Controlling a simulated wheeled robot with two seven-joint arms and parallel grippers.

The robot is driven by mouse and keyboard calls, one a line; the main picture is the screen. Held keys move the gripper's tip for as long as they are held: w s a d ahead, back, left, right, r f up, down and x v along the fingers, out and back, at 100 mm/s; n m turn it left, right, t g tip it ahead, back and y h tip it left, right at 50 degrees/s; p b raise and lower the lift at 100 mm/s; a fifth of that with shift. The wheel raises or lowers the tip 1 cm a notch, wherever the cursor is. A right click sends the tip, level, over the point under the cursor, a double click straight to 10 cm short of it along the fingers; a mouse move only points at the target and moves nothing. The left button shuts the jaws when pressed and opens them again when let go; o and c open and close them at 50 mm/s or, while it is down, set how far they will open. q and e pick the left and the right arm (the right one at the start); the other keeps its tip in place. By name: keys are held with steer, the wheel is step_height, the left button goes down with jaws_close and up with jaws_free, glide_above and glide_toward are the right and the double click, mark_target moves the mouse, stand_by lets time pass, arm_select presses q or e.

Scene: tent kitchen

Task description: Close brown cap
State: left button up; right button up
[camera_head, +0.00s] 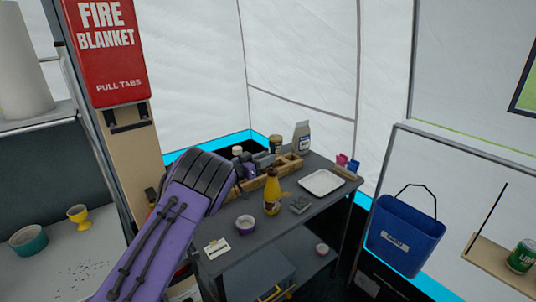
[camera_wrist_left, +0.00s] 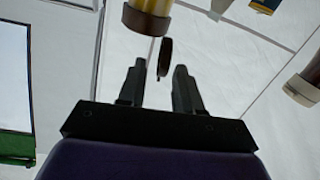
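A jar with a yellowish body and brown top (camera_head: 276,143) stands at the back of the grey table. In the left wrist view the same yellow and brown jar (camera_wrist_left: 147,20) shows at the top edge, apparently upside down. Its brown cap (camera_wrist_left: 165,57) stands out from the rim as a thin disc, seen nearly edge-on, so it looks open. My left gripper (camera_head: 260,161) is by the jar; in the wrist view the left gripper (camera_wrist_left: 157,68) has its two dark fingers apart, with the cap's edge near their tips. I cannot tell whether they touch it. My right gripper is not in view.
A wooden box (camera_head: 290,163), white bag (camera_head: 302,137) and small white jar (camera_head: 238,150) stand close to the jar. A yellow bottle (camera_head: 271,193), white tray (camera_head: 321,183) and purple-white cup (camera_head: 245,224) are nearer. A blue bucket (camera_head: 403,235) hangs at right.

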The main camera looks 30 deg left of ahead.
mark_target(273, 169)
arm_select(q)
steer(key=shift+x, duration=0.95)
jaws_close()
steer(key=m+b, duration=0.1)
steer(key=d+m+b, duration=0.1)
steer(key=shift+s+f+m, duration=0.15)
steer(key=shift+s+m, duration=0.05)
steer(key=shift+m, duration=0.2)
steer(key=shift+s+d+m+b, duration=0.1)
steer(key=shift+d+m+b, duration=0.25)
steer(key=shift+m+b, duration=0.6)
steer(key=shift+s+d+m+b, duration=0.1)
steer(key=shift+d+m+b, duration=0.2)
steer(key=shift+m+b, duration=0.6)
steer(key=shift+m, duration=0.25)
